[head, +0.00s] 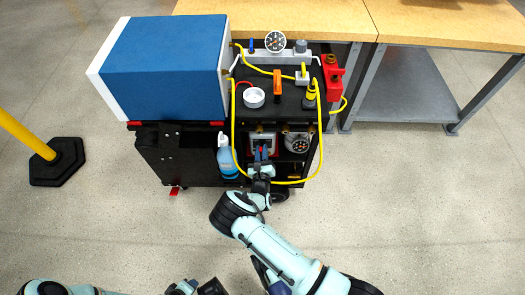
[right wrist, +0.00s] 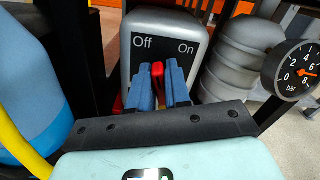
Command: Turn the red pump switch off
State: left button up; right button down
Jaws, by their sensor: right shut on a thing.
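The grey pump switch box (right wrist: 165,22) fills the upper middle of the right wrist view, with "Off" on its left and "On" on its right. Its red switch lever (right wrist: 157,72) stands between the blue fingers of my right gripper (right wrist: 160,82), which is shut on it. The lever's tip is roughly midway between the two labels; its lower part is hidden by the fingers. In the head view my right gripper (head: 262,155) reaches into the front of the black cart at the switch. My left gripper (head: 198,288) is at the bottom edge, partly cut off, and its jaws are unclear.
The black cart (head: 165,155) carries a blue box (head: 165,65) and a yellow hose (head: 233,125). A blue spray bottle (head: 226,158) stands left of my right gripper, and a gauge (right wrist: 295,75) is to its right. Open floor lies in front.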

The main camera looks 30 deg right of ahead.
pick_arm(q)
jog(key=shift+s+d+r, duration=0.2)
jog(key=shift+s+r, duration=0.05)
jog(key=shift+s, duration=0.1)
pick_arm(e)
jog(key=shift+f+n, duration=0.1)
jog(key=shift+n, duration=0.9)
jog(key=c, duration=1.2)
grip_release()
jog(key=shift+o, duration=0.2)
pick_arm(q)
jog(key=shift+s, duration=0.1)
pick_arm(e)
jog(key=shift+s+a, duration=0.1)
pick_arm(q)
jog(key=s+d+r+g+h+p, duration=0.1)
jog(key=s+d+r+p, duration=0.1)
jog(key=s+r+p, duration=0.1)
jog(key=shift+s+d+r+g, duration=0.15)
jog(key=shift+s+r+g, duration=0.2)
jog(key=shift+s, duration=0.4)
pick_arm(e)
jog(key=v, duration=1.3)
